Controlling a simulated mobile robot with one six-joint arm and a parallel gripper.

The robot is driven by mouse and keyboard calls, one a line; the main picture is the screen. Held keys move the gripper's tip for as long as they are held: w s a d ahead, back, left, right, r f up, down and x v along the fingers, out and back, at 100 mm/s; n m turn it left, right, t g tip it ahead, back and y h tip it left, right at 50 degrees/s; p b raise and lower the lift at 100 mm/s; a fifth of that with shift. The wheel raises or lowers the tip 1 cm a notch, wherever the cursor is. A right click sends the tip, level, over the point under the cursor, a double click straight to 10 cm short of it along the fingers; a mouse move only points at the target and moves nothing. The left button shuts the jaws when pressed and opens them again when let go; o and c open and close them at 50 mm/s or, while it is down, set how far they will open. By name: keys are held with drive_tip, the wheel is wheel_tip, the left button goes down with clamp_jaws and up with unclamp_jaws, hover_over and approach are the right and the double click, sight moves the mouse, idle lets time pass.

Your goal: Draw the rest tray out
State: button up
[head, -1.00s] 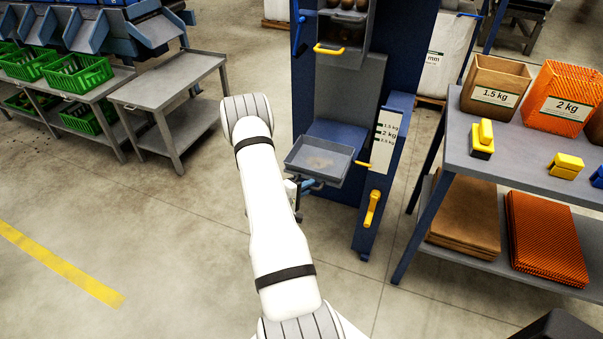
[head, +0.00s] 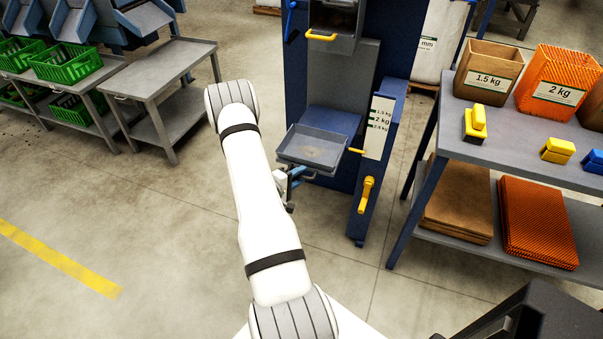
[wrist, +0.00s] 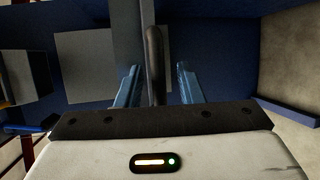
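The rest tray (head: 312,147) is a shallow grey tray with a raised rim, at the front of the blue machine in the head view. My gripper (head: 300,178) is just below its near edge, partly hidden by my wrist. In the wrist view, the two blue fingers of my gripper (wrist: 160,85) stand apart. A dark rounded bar (wrist: 154,60), which looks like a handle, runs between them. Gaps show on both sides of the bar, nearer the left finger. The bar's join to the tray is not clear.
The blue machine (head: 327,85) has a yellow crank (head: 366,193) right of the tray. A grey shelf table (head: 530,145) with bags stands at the right. A grey side table (head: 150,72) and green crates (head: 70,65) stand at the left. The floor in front is clear.

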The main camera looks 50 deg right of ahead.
drive_tip(key=shift+a, duration=0.1)
drive_tip(key=v, duration=0.7)
drive_tip(key=shift+a+r, duration=0.15)
drive_tip(key=shift+a, duration=0.15)
